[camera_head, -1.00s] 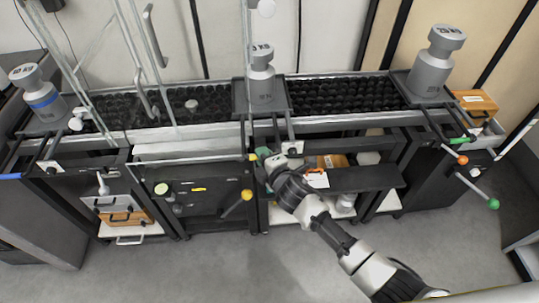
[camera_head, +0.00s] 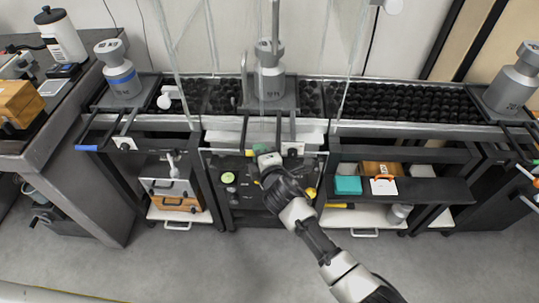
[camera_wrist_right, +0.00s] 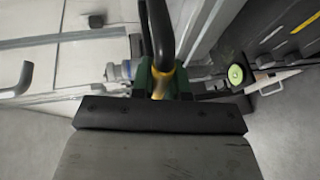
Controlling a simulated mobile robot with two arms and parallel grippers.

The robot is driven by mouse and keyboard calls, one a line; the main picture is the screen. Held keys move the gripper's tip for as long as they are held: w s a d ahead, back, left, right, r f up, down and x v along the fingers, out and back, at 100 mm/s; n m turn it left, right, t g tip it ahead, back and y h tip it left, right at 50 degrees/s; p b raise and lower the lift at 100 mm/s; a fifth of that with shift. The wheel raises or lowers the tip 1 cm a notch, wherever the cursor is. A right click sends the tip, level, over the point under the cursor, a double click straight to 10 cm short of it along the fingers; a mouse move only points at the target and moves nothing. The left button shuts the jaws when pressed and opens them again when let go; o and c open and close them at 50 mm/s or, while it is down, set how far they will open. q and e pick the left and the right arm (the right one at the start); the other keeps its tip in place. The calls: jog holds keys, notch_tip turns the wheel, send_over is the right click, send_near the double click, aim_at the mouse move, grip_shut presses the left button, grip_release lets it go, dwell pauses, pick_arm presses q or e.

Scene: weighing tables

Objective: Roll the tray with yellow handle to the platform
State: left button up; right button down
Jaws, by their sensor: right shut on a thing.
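A dark flat tray (camera_head: 287,103) stands on the black roller track, between the clear panels above the cabinet with a green button. A grey metal weight (camera_head: 269,72) stands upright on it. Two dark bars run from the tray towards me. My right gripper (camera_head: 262,154) is at their near end. In the right wrist view, its green fingers (camera_wrist_right: 160,82) are shut around the yellow part of the handle (camera_wrist_right: 158,88). The gripper hides most of the handle in the head view. I cannot make out a separate platform surface under the tray. My left gripper is not in view.
A tray with a blue-handled bar (camera_head: 88,147) and a blue-banded weight (camera_head: 122,72) stand to the left. Another grey weight (camera_head: 512,80) stands far right. Bare rollers (camera_head: 410,102) lie between. Clear panels flank the middle tray.

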jog(key=shift+a+f, duration=0.1)
jog(key=shift+a, duration=0.5)
jog(key=c, duration=1.1)
grip_release()
jog(key=shift+d, duration=0.1)
jog(key=shift+c, duration=0.2)
jog(key=p+v, duration=0.1)
jog(key=v, duration=1)
jog(key=shift+p, duration=0.4)
